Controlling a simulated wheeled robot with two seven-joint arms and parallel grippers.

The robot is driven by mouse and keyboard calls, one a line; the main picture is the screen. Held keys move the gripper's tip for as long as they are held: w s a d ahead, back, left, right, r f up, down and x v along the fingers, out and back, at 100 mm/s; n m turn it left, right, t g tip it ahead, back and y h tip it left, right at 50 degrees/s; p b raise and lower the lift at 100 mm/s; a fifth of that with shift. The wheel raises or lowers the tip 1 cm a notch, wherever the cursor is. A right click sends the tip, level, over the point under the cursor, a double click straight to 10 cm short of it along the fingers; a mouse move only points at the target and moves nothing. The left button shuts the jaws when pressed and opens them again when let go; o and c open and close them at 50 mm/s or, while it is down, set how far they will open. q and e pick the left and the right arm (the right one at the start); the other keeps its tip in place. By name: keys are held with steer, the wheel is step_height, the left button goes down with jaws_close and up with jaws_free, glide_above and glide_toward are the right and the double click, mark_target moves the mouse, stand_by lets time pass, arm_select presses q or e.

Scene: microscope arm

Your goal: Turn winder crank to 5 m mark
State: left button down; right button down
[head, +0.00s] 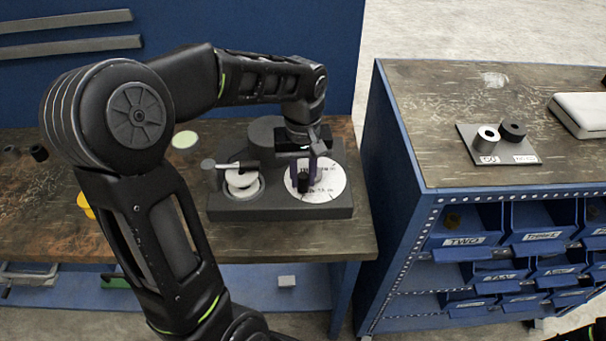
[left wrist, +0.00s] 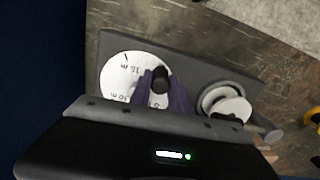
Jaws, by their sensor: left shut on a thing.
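The winder (head: 281,212) is a dark grey block on the wooden bench. Its white dial (head: 332,190) carries metre markings and lies on the right side of the block; in the left wrist view the dial (left wrist: 117,72) shows a "16 m" and a partly hidden "10 m" mark. The black crank knob (left wrist: 161,77) stands up near the dial's edge. My left gripper (head: 304,182) reaches down over the dial, its purple fingers shut on the crank knob. The fingers hide part of the dial's markings.
A white spool (head: 241,186) sits at the winder's left, with a dark lever above it. A pale green disc (head: 185,139) lies behind left.

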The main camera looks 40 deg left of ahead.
arm_select(q)
steer(key=shift+a, duration=0.1)
stand_by(0.3)
steer(key=a+m, duration=0.1)
steer(key=m, duration=0.1)
steer(key=a+m, duration=0.1)
steer(key=shift+w+m, duration=0.1)
steer(key=shift+m, duration=0.3)
steer(key=a+m, duration=0.1)
steer(key=m, duration=0.2)
steer(key=shift+w+a+m, duration=0.35)
steer(key=shift+m, duration=0.05)
steer(key=m, duration=0.1)
steer(key=w+a+m, duration=0.1)
steer(key=m, duration=0.1)
steer(key=shift+w+a+p, duration=0.1)
steer(key=shift+a+p, duration=0.1)
steer(key=shift+p, duration=0.2)
steer(key=shift+w+a+m, duration=0.2)
steer(key=shift+w+m, duration=0.1)
steer(key=shift+m, duration=0.5)
steer(key=shift+w+a+m, duration=0.15)
steer(key=shift+w+m, duration=0.15)
steer(key=shift+m, duration=0.5)
steer(key=c, duration=1.2)
jaws_free()
